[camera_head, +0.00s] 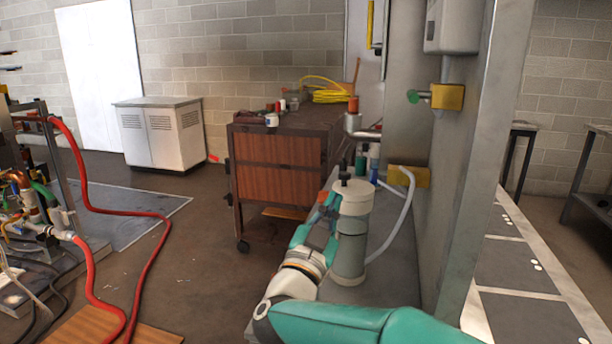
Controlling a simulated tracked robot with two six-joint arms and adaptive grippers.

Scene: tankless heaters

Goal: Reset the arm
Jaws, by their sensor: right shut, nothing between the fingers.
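My right arm (370,325), teal and white, comes in from the bottom right and bends up toward the bench. Its gripper (331,203) is shut and empty, small in the picture, just left of a pale grey cylinder (350,235). I cannot tell whether the gripper touches the cylinder. My left arm and gripper are not in view.
The cylinder stands on a grey bench top (392,275) beside a white hose (405,205) and small bottles (374,160). A grey upright panel (465,200) rises on the right. A wooden cart (275,165) stands behind. Red hoses (150,275) cross the left floor.

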